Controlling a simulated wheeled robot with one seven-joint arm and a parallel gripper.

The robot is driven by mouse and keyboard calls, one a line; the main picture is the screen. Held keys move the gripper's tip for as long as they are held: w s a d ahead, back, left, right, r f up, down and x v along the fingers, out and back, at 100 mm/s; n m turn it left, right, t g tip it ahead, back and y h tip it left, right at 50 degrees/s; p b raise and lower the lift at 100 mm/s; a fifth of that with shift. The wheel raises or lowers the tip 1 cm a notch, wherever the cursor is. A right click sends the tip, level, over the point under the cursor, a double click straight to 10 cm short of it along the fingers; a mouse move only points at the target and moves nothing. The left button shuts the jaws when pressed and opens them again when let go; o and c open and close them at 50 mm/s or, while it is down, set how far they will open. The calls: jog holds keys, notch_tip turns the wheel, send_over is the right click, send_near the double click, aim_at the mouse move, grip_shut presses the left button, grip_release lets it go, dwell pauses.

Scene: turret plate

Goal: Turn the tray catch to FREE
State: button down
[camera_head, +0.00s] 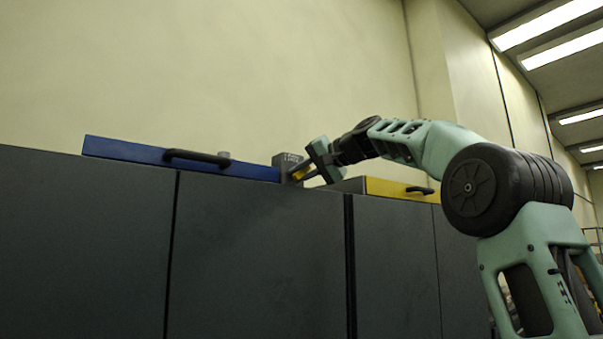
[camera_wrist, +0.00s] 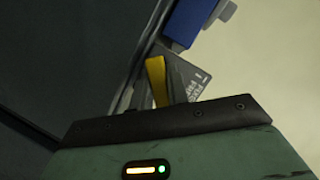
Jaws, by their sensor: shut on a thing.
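The tray catch is a small grey block (camera_head: 287,161) with a yellow lever, on top of the dark cabinet between the blue tray and the yellow tray. In the wrist view the yellow lever (camera_wrist: 156,80) stands up from between my fingers, beside a grey plate with lettering (camera_wrist: 189,79) that I cannot read for certain. My gripper (camera_head: 303,171) reaches in from the right and is shut on the yellow lever. The gripper body hides the lever's lower part, and the lever's exact setting cannot be told.
A blue tray (camera_head: 125,149) with a black handle (camera_head: 197,157) lies left of the catch. A yellow-fronted tray (camera_head: 390,190) lies right, behind my arm. The dark cabinet (camera_head: 255,260) fills the space below. The wall above is bare.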

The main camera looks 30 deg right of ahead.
jog(key=n+h, duration=0.2)
jog(key=n, duration=0.1)
jog(key=shift+g, duration=0.4)
jog(key=shift+f+n+h, duration=0.1)
jog(key=shift+n+h, duration=1.2)
jog(key=shift+n, duration=0.6)
jog(key=c, duration=1.6)
grip_release()
jog(key=shift+c, duration=0.2)
jog(key=shift+s, duration=0.15)
jog(key=b+v, duration=0.3)
jog(key=v, duration=1.4)
